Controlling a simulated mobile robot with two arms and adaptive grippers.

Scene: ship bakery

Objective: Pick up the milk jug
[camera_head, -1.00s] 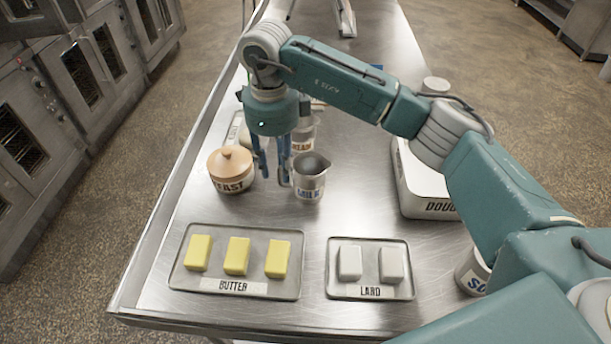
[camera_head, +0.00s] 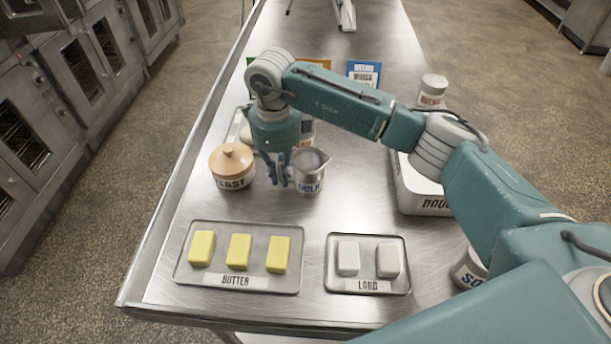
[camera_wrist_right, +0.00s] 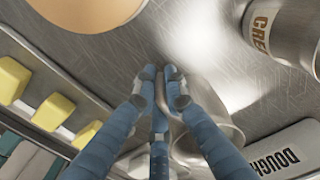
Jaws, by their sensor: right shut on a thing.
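The milk jug (camera_head: 309,180) is a small silver metal jug with a "MILK" label and an open top. It stands upright on the steel table, right of the yeast jar. My right gripper (camera_head: 279,184) reaches down at its left side, where the handle is, with its fingers closed together. In the right wrist view the blue fingers (camera_wrist_right: 166,88) meet on the handle, with the rounded jug body (camera_wrist_right: 212,100) just right of them. The fingers partly hide the handle. My left gripper is not in view.
The yeast jar (camera_head: 232,166) stands close left of the gripper. A cream container (camera_wrist_right: 284,28) is nearby, and a dough box (camera_head: 425,203) is to the right. The butter tray (camera_head: 196,277) and lard tray (camera_head: 369,265) lie in front. Bare steel separates them from the jug.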

